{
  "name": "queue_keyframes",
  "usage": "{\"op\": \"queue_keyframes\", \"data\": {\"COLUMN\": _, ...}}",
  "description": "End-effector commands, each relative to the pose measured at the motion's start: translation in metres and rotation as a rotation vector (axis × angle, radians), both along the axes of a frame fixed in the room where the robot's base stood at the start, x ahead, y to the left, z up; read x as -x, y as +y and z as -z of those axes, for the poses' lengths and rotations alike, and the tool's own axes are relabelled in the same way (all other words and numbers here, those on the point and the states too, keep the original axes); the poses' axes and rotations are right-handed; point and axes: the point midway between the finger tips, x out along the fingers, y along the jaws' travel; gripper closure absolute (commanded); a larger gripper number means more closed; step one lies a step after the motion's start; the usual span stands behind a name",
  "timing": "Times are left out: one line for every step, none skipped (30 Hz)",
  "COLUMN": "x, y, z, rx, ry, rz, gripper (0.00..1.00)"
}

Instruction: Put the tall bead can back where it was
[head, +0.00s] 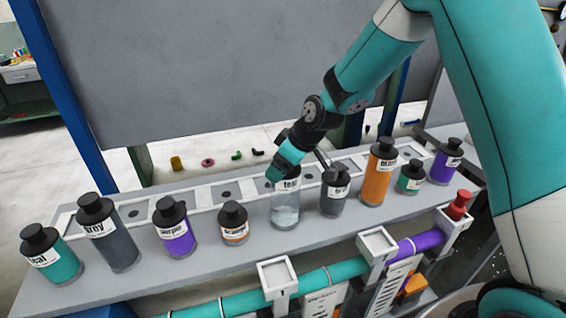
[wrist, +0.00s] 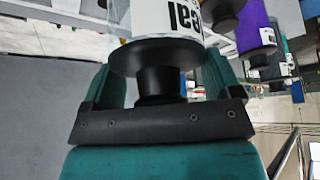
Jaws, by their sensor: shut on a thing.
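My gripper (head: 283,170) is shut on a tall, mostly clear can (head: 286,212) with a white label reading "teal". The can is upright among the row of cans on the grey bench (head: 190,268); I cannot tell whether its base touches the bench. In the wrist view my gripper (wrist: 158,84) has one finger on each side of the can's black cap, and the white label (wrist: 180,18) shows beyond it.
Purple (head: 178,232), dark grey (head: 115,245) and teal (head: 55,262) cans stand farther left. Orange (head: 376,180), small teal (head: 410,180) and purple (head: 444,167) cans stand right. Behind runs a pale strip with dark round spots (head: 225,195). A teal-and-purple pipe (head: 340,271) runs in front.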

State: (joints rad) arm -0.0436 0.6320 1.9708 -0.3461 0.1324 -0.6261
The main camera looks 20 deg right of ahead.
Motion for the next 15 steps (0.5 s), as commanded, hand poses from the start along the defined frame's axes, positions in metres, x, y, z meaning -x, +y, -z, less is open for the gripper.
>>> {"op": "queue_keyframes", "data": {"x": -0.0001, "y": 0.0004, "z": 0.0026, "rx": 0.0, "ry": -0.001, "rz": -0.001, "gripper": 0.76}}
{"op": "queue_keyframes", "data": {"x": -0.0002, "y": 0.0004, "z": 0.0041, "rx": 0.0, "ry": -0.002, "rz": 0.0, "gripper": 0.76}}
{"op": "queue_keyframes", "data": {"x": -0.0002, "y": 0.0004, "z": 0.0055, "rx": 0.0, "ry": -0.003, "rz": -0.001, "gripper": 0.76}}
{"op": "queue_keyframes", "data": {"x": -0.0004, "y": 0.0004, "z": 0.0059, "rx": 0.0, "ry": -0.003, "rz": -0.001, "gripper": 0.76}}
{"op": "queue_keyframes", "data": {"x": -0.0004, "y": 0.0004, "z": 0.0059, "rx": 0.0, "ry": -0.004, "rz": -0.001, "gripper": 0.76}}
{"op": "queue_keyframes", "data": {"x": -0.0004, "y": 0.0004, "z": 0.0059, "rx": 0.0, "ry": -0.004, "rz": -0.001, "gripper": 0.76}}
{"op": "queue_keyframes", "data": {"x": -0.0005, "y": 0.0005, "z": 0.0058, "rx": 0.0, "ry": -0.004, "rz": -0.001, "gripper": 0.76}}
{"op": "queue_keyframes", "data": {"x": -0.0004, "y": 0.0005, "z": 0.0057, "rx": 0.0, "ry": -0.004, "rz": -0.001, "gripper": 0.76}}
{"op": "queue_keyframes", "data": {"x": -0.0004, "y": 0.0004, "z": 0.0059, "rx": 0.0, "ry": -0.004, "rz": -0.001, "gripper": 0.76}}
{"op": "queue_keyframes", "data": {"x": -0.0004, "y": 0.0004, "z": 0.0063, "rx": 0.0, "ry": -0.004, "rz": -0.001, "gripper": 0.76}}
{"op": "queue_keyframes", "data": {"x": -0.0004, "y": 0.0005, "z": 0.0074, "rx": 0.0, "ry": -0.004, "rz": -0.001, "gripper": 0.76}}
{"op": "queue_keyframes", "data": {"x": -0.0005, "y": 0.0005, "z": 0.0091, "rx": 0.001, "ry": -0.003, "rz": -0.001, "gripper": 0.76}}
{"op": "queue_keyframes", "data": {"x": -0.0001, "y": 0.0003, "z": 0.0096, "rx": 0.0, "ry": -0.002, "rz": 0.0, "gripper": 0.14}}
{"op": "queue_keyframes", "data": {"x": -0.0002, "y": 0.0003, "z": 0.0085, "rx": 0.0, "ry": -0.002, "rz": 0.0, "gripper": 0.07}}
{"op": "queue_keyframes", "data": {"x": -0.0002, "y": 0.0003, "z": 0.0084, "rx": 0.0, "ry": -0.002, "rz": 0.0, "gripper": 0.0}}
